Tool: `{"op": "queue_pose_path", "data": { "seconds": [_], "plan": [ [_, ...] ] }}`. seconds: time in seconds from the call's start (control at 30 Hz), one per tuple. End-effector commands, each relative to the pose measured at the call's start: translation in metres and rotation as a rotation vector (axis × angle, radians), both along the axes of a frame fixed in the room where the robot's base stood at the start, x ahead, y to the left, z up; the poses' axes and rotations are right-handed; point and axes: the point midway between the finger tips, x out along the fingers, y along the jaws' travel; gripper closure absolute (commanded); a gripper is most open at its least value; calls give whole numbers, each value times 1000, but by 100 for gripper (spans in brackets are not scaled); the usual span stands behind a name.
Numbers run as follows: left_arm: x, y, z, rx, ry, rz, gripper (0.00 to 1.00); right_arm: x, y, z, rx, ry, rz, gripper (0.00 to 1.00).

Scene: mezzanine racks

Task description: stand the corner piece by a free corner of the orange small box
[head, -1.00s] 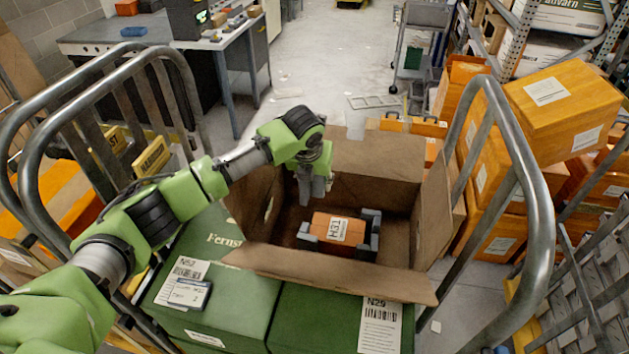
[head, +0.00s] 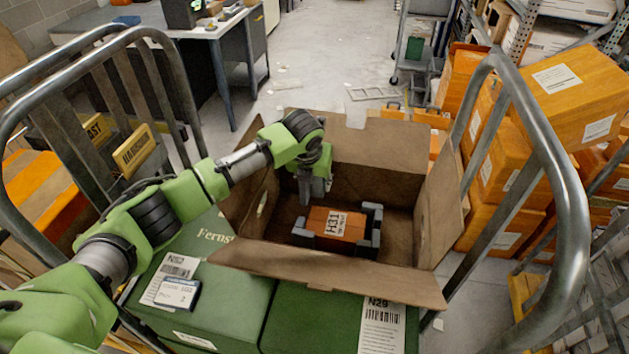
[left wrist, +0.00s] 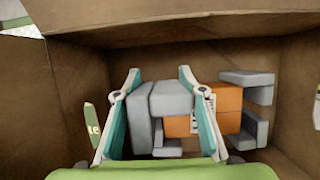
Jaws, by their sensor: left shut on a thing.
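The orange small box (head: 322,217) with a white label lies on the floor of an open brown carton (head: 400,207). Grey corner pieces stand at its right back (head: 373,213), right front (head: 369,245) and left front (head: 303,232) corners. My left gripper (head: 316,196) points down into the carton by the box's left back corner. In the left wrist view, its teal-padded fingers (left wrist: 163,112) are shut on a grey corner piece (left wrist: 172,98), just left of the orange box (left wrist: 222,108). Whether the held piece touches the box or the floor, I cannot tell. My right gripper is out of view.
The carton stands on green boxes (head: 225,290) between the metal rails of a cart (head: 560,190). Its flaps and walls stand close around my left gripper. Orange boxes (head: 580,95) are stacked at the right. Open floor (head: 330,60) lies behind.

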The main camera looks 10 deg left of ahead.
Motion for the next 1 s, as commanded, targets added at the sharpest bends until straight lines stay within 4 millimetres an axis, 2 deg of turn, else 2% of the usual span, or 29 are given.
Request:
{"op": "queue_pose_path", "data": {
  "seconds": [0.03,0.13,0.53,0.8,1.0],
  "plan": [
    [0,0,-10,0,0,0,70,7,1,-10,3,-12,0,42],
    [0,0,-17,1,1,0,70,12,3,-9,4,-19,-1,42],
    [0,0,-58,1,1,0,70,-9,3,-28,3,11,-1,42],
    [0,0,-84,1,1,1,70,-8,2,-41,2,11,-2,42],
    [0,0,-95,0,1,0,70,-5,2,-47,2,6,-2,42]
  ]
}}
